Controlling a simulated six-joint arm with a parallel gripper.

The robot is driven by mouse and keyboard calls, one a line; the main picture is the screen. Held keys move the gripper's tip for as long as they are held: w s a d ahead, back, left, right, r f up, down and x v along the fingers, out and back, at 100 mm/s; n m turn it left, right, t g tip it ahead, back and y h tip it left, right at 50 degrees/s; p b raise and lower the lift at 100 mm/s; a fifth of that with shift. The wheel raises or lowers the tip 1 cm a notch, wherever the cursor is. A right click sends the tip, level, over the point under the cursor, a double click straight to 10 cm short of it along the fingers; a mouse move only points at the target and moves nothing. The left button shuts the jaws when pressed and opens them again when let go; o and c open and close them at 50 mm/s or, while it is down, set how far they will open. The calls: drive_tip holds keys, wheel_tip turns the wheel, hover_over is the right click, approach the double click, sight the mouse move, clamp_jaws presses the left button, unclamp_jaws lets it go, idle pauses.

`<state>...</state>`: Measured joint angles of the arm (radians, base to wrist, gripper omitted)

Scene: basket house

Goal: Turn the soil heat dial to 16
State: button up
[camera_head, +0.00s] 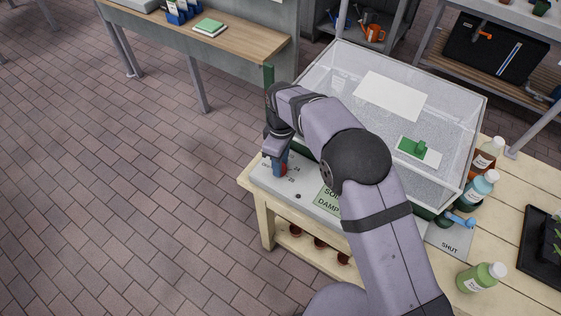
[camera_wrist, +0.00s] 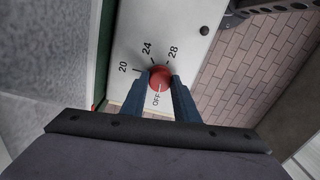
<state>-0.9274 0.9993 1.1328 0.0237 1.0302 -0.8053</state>
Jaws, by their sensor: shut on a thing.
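The soil heat dial is a red round knob (camera_wrist: 160,72) on a pale panel (camera_wrist: 135,40). A little of its red also shows in the head view (camera_head: 284,169). The wrist view shows the marks 20, 24, 28 and OFF around it. A pale line on the knob appears to point toward OFF. The 16 mark is not visible; my fingers and wrist cover that side. My gripper (camera_wrist: 160,82) has its two blue fingers on either side of the knob, shut on it. In the head view my gripper (camera_head: 276,160) is at the panel's left end.
A clear-walled tray (camera_head: 385,85) stands behind the panel on the wooden bench (camera_head: 520,185). A green label (camera_head: 328,200) reads SOIL DAMP. At right are a blue lever (camera_head: 462,220), a SHUT plate (camera_head: 449,243) and several bottles. Open brick floor (camera_head: 120,190) lies at left.

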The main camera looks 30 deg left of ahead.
drive_tip(key=shift+m, duration=0.3)
drive_tip(key=m, duration=0.4)
drive_tip(key=shift+b, duration=0.4)
drive_tip(key=shift+m, duration=2.6)
drive_tip(key=shift+r, duration=0.1)
drive_tip(key=o, duration=1.1)
drive_tip(key=shift+c, duration=0.2)
drive_tip(key=shift+r+b, duration=1.2)
drive_tip(key=shift+r, duration=2.45)
